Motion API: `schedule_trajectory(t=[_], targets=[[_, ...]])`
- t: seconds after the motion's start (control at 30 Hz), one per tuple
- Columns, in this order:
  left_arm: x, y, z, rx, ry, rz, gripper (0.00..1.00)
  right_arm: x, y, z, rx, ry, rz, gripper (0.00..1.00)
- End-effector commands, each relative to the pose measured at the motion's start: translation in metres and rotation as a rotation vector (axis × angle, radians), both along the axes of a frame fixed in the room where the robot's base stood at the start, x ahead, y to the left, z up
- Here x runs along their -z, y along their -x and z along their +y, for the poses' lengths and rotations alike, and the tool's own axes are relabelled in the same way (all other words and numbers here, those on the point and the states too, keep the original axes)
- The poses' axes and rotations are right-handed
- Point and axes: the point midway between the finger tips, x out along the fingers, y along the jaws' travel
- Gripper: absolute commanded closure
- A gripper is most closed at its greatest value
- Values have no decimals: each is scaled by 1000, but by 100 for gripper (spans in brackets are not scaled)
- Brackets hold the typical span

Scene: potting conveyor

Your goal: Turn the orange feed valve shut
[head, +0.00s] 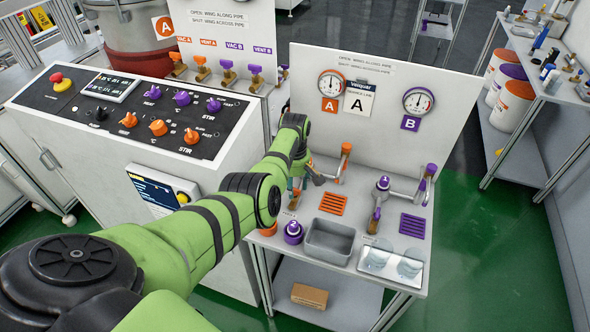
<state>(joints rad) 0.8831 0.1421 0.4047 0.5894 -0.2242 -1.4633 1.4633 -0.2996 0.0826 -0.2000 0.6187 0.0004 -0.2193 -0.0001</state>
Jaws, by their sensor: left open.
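My left arm reaches from the lower left to the bench. Its gripper (316,178) is at the orange line's metal pipework, left of an upright orange-topped fitting (346,150). The gripper is small and partly hidden by my own wrist; its fingers are open. I cannot tell if they touch the pipework. An orange feed valve wing is not clearly visible; my arm and gripper cover the left part of the orange line, so I cannot tell its angle. The orange A gauge (331,84) is on the panel behind. My right gripper is not in view.
The purple line (383,184) stands to the right on the bench. In front are an orange grate (333,204), a purple grate (412,225), a grey bin (329,240), and a tray with glass dishes (390,265). The control console (130,112) is at left.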

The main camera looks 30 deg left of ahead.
Motion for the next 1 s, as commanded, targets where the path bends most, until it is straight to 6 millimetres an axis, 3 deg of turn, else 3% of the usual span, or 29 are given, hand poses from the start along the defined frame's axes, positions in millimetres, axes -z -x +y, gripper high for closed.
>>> schedule_trajectory(t=[0.17, 0.4, 0.53, 0.7, 1.0], targets=[[-24, 0, 0, -1, -1, -5, 55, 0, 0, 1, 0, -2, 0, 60], [-77, -1, -1, 1, 0, -4, 55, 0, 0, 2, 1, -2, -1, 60], [-96, 0, -1, 2, 1, -1, 55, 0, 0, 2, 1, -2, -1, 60], [-108, 1, -2, 2, 2, 1, 55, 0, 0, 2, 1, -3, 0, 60], [-110, 1, -2, 2, 2, 1, 55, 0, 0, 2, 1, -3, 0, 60]])
